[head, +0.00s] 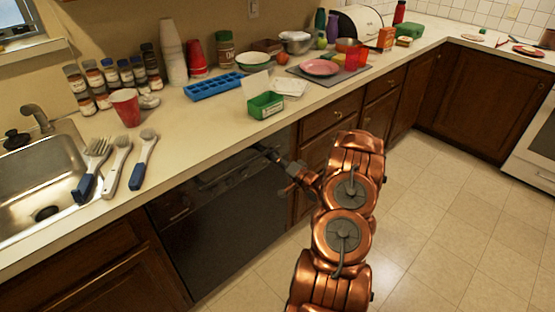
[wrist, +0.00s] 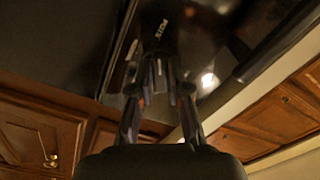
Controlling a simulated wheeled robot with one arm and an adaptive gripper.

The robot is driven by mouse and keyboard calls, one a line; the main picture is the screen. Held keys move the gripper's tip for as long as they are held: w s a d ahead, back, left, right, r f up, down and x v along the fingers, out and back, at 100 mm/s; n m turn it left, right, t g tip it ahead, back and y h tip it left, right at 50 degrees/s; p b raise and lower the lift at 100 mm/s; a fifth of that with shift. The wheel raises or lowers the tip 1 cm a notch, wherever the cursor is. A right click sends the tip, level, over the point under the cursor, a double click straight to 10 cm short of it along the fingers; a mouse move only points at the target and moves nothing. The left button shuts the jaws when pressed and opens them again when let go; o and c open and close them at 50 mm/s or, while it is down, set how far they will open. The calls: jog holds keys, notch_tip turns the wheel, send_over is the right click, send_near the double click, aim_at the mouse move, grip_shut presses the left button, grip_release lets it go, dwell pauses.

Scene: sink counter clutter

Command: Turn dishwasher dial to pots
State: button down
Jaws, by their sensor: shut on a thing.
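The dark dishwasher (head: 225,220) stands under the counter, with its control strip along the top edge. My gripper (head: 266,151) reaches the right end of that strip from the right. In the wrist view my gripper (wrist: 160,72) has its two fingers close together at the dark panel, shut on the dial (wrist: 157,46), which is mostly hidden by the fingers and the dark. A white label (wrist: 163,27), which seems to read POTS, shows on the panel just beyond the fingertips. I cannot tell where the dial's pointer stands.
The counter (head: 205,128) above holds a blue ice tray (head: 213,86), a green box (head: 265,106), a red cup (head: 125,107) and brushes (head: 117,163) beside the sink (head: 45,180). Wooden drawers and cabinets (head: 330,117) adjoin at the right. The tiled floor (head: 440,200) is clear.

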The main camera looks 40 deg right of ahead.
dwell(0.4)
jog(key=c, duration=1.1)
grip_release()
jog(key=s, duration=1.2)
jog(key=shift+a, duration=0.15)
